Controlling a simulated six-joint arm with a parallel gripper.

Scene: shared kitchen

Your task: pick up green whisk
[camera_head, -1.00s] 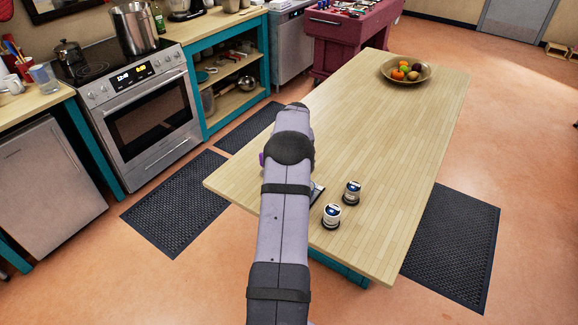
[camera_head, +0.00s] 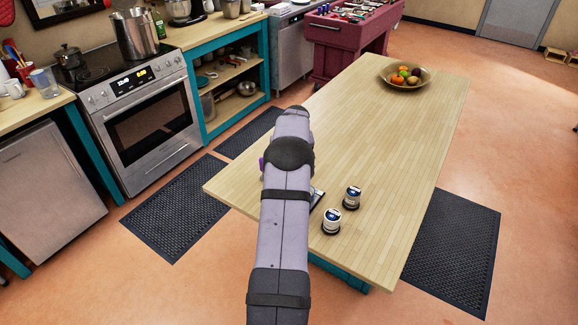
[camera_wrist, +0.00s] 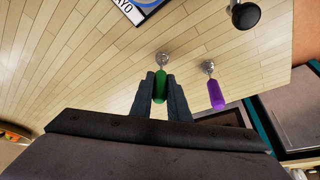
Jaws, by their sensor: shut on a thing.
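The green whisk (camera_wrist: 160,80) shows in the wrist view with its green handle between the two fingers and its metal head pointing away over the wooden table. My gripper (camera_wrist: 162,88) is shut on the green handle. I cannot tell whether the whisk is touching the tabletop. In the head view my arm hides the gripper and the green whisk.
A second whisk with a purple handle (camera_wrist: 215,94) lies to the right of my gripper. Two white-and-blue jars, one nearer (camera_head: 332,221) and one farther (camera_head: 352,197), stand on the table (camera_head: 390,150). A fruit bowl (camera_head: 386,80) sits at the far end.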

